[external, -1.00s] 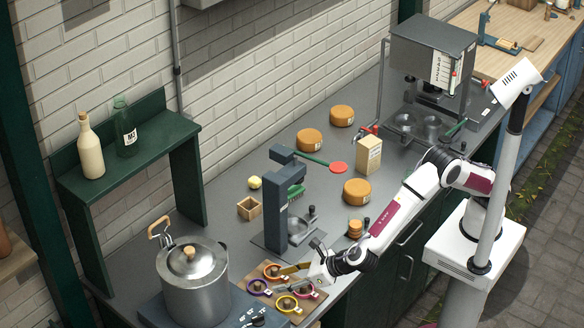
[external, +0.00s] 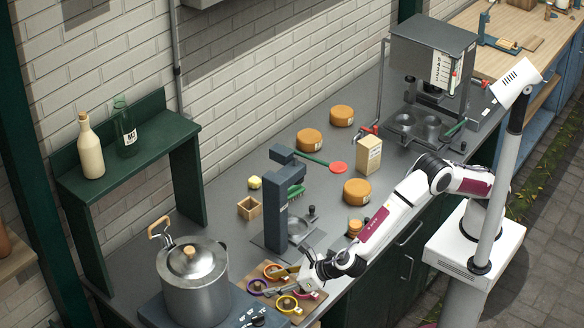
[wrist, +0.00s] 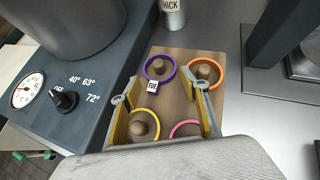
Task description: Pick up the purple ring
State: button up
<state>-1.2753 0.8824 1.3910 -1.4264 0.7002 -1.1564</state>
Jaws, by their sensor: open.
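The purple ring (wrist: 159,69) lies around a wooden peg at the far left of the peg board (wrist: 178,104) in the wrist view. It bears a small white label at its near edge. In the external view the purple ring (external: 257,287) is at the board's left side. My gripper (wrist: 163,92) is open over the board, its two yellow-lined fingers apart with nothing held between them. The purple ring lies just beyond the fingertips in the wrist view. In the external view my gripper (external: 286,283) comes in from the right, and its fingers partly cover the rings.
An orange ring (wrist: 218,74), a yellow ring (wrist: 155,115) and a pink ring (wrist: 186,123) lie around neighbouring pegs. A large steel pot (external: 194,291) stands left of the board. The dark press (external: 273,213) stands behind it.

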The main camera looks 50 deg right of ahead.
aim_at(261, 287)
jog(key=shift+x, duration=1.65)
jog(key=shift+f, duration=0.1)
jog(key=c, duration=0.4)
notch_tip(261, 287, up, 10)
